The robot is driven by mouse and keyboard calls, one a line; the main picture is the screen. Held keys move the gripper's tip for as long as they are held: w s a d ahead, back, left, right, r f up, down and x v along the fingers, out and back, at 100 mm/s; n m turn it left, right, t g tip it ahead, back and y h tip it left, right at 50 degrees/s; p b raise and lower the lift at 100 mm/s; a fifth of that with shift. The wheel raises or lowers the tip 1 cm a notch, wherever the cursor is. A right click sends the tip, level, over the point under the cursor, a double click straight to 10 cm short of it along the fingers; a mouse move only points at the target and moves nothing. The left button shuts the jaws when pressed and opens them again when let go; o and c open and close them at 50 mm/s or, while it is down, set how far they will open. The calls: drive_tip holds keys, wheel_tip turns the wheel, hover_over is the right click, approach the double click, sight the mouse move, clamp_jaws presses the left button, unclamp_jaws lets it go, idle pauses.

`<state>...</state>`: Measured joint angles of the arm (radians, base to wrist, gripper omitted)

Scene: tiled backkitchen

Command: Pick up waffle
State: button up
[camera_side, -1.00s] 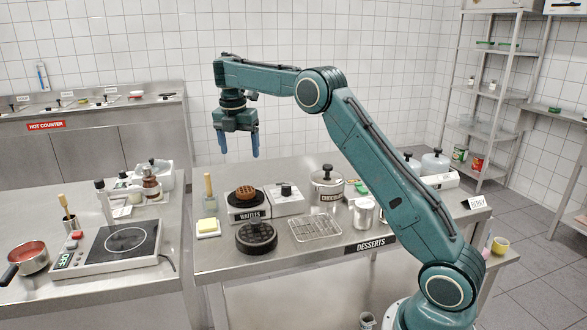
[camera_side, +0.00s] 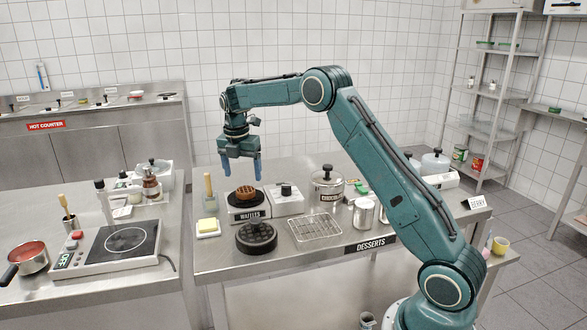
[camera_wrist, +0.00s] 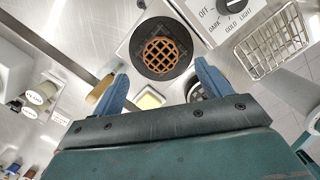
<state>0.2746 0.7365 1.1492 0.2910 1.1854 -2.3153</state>
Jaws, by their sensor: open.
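The waffle (camera_side: 246,191) is round and golden brown. It lies on the dark round plate of the waffle iron (camera_side: 249,212), which has a WAFFLES label. In the wrist view the waffle (camera_wrist: 161,55) shows its grid pattern on the dark plate (camera_wrist: 183,68), beyond the fingertips. My gripper (camera_side: 242,171) points down, open and empty, just above the waffle in the side view. In the wrist view my gripper's blue fingers (camera_wrist: 161,72) stand wide apart on either side of the waffle's line. A gap to the waffle seems to remain; its exact size is unclear.
The dark waffle lid (camera_side: 257,238) lies open in front. A wire rack (camera_side: 315,228) stands to its right, a chocolate pot (camera_side: 327,188) behind that. A yellow block on a white dish (camera_side: 208,227) and a wooden-handled brush (camera_side: 208,185) stand left of the iron.

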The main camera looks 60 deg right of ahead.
sight(245, 190)
drive_tip(key=shift+f, duration=0.3)
drive_tip(key=shift+f, duration=0.1)
drive_tip(key=shift+d+f, duration=0.2)
drive_tip(key=shift+f, duration=1.05)
drive_tip(key=shift+d+f, duration=0.15)
drive_tip(key=shift+f, duration=1.05)
drive_tip(key=shift+c, duration=0.3)
drive_tip(key=c, duration=1)
